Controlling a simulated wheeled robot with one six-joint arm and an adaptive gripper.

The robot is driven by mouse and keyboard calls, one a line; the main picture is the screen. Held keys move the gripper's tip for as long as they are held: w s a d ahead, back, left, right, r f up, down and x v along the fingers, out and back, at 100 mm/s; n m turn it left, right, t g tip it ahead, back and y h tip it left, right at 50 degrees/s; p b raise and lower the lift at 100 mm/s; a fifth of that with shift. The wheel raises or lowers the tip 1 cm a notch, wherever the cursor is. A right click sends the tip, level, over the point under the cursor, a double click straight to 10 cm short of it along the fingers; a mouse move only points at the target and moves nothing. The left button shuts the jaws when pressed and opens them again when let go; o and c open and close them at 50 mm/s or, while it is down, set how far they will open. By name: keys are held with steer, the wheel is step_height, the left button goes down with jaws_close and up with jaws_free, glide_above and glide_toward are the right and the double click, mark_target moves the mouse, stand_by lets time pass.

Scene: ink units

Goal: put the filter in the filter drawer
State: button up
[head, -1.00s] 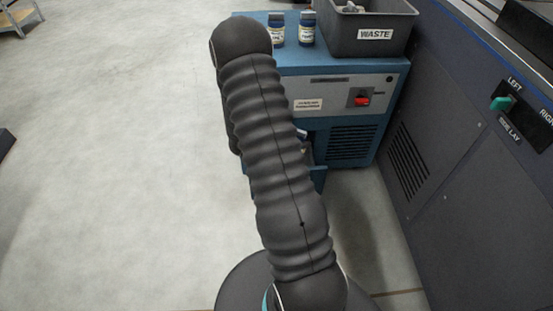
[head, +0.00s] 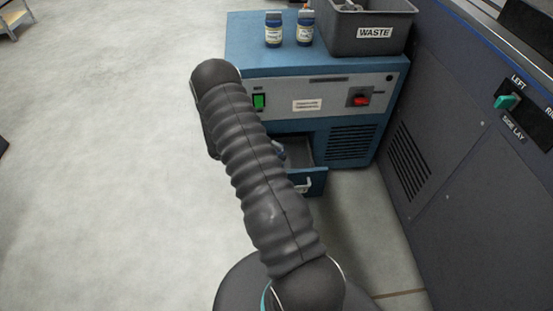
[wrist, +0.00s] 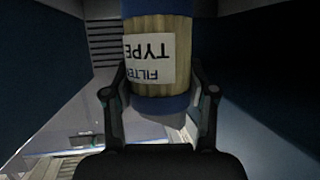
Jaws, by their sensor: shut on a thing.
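The filter (wrist: 158,58) is a tan pleated cylinder with blue end caps and a white label, upside down in the wrist view. My gripper (wrist: 161,94) is shut on it, with one finger on each side near its lower blue cap. Dark blue walls and a grey surface lie around it in the wrist view. The filter drawer (head: 318,182) stands pulled open at the lower front of the blue cabinet, with a pale handle. My arm covers the drawer's left part and hides my gripper in the head view. I cannot tell whether the filter touches the drawer.
The blue cabinet (head: 345,69) has a green switch (head: 259,101) and a red switch (head: 361,99). Two bottles (head: 305,30) and a grey waste bin (head: 370,30) stand on top. A dark machine (head: 455,150) bounds the right side.

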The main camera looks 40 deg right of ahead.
steer(key=shift+w+a+f, duration=0.1)
steer(key=shift+w, duration=0.05)
steer(key=shift+f, duration=2)
steer(key=shift+f+b, duration=0.2)
steer(key=shift+b, duration=0.1)
steer(key=o, duration=1.2)
steer(key=shift+r, duration=0.1)
steer(key=shift+r, duration=0.15)
steer(key=v, duration=1.2)
